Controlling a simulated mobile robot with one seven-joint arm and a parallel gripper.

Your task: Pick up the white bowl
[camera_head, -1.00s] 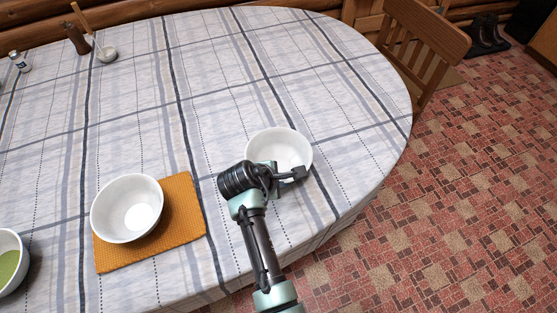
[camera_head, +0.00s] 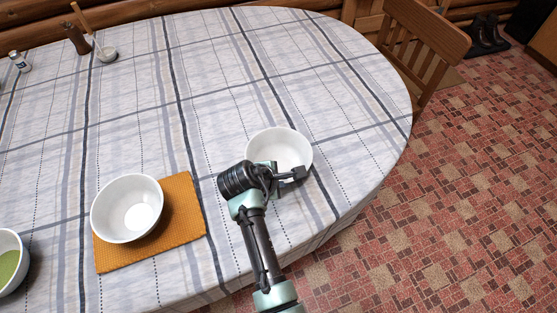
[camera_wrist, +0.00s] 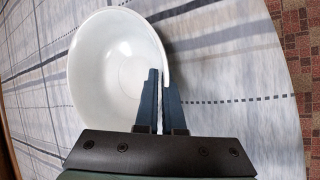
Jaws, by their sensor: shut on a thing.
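A white bowl (camera_head: 282,146) is upright at the right side of the table, partly hidden by my gripper. In the wrist view the same bowl (camera_wrist: 112,72) lies directly in front of my gripper (camera_wrist: 164,82). One finger is inside the bowl and the other outside, with the rim pinched between them. In the head view my gripper (camera_head: 288,174) is at the bowl's near right edge. Whether the bowl touches the cloth is hard to tell. A second white bowl (camera_head: 127,208) sits on an orange mat (camera_head: 186,222) to the left.
The table (camera_head: 190,90) has a plaid cloth and a clear middle. A bowl with green contents (camera_head: 10,262) is at the left edge. A pepper mill (camera_head: 76,38), small jar (camera_head: 20,61) and mortar (camera_head: 106,54) stand far left. A wooden chair (camera_head: 424,45) is beyond the right end.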

